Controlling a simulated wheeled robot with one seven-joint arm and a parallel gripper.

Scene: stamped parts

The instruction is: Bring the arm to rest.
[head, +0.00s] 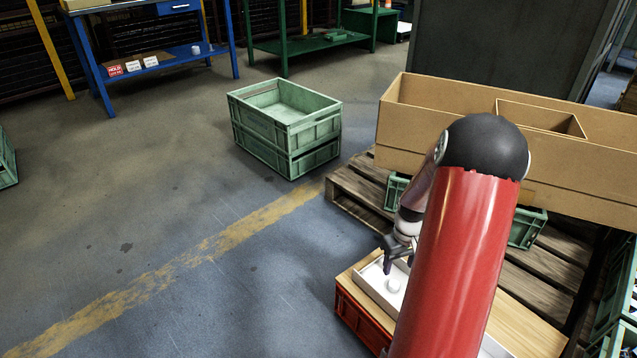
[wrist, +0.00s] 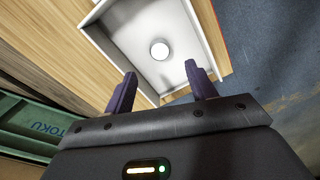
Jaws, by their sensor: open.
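My gripper (wrist: 159,90) is open, with its two dark fingers apart and nothing between them in the wrist view. In the head view my gripper (head: 391,262) hangs over a white tray (head: 368,279) and points downward. A small round white part (head: 394,285) lies in the tray. The white part also shows in the wrist view (wrist: 160,50), beyond the fingertips and apart from them. My red arm hides part of the tray in the head view.
The tray sits on a wooden board (head: 517,325) above a red crate (head: 358,318). Green stacked crates (head: 287,131) stand on the floor behind. A large cardboard box (head: 420,125) and a wooden pallet (head: 352,190) are near my arm.

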